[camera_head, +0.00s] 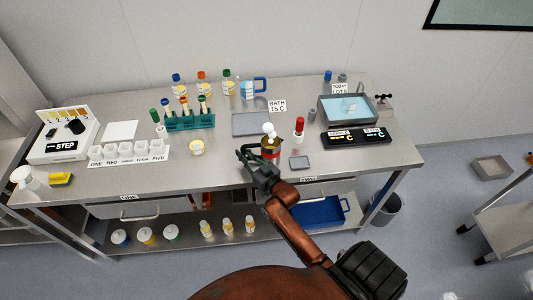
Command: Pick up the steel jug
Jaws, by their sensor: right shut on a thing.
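No thing in view is plainly a steel jug. A pale jug-like vessel with a blue handle (249,88) stands upright at the back of the steel bench, and I cannot tell if it is steel. My right gripper (258,162) is at the bench's front edge, well in front of that vessel. My left gripper is out of view.
A red-capped bottle (299,130), a small grey plate (299,162) and a water bath (348,108) are to the right. A green tube rack (190,122) and a white jar (197,148) are left.

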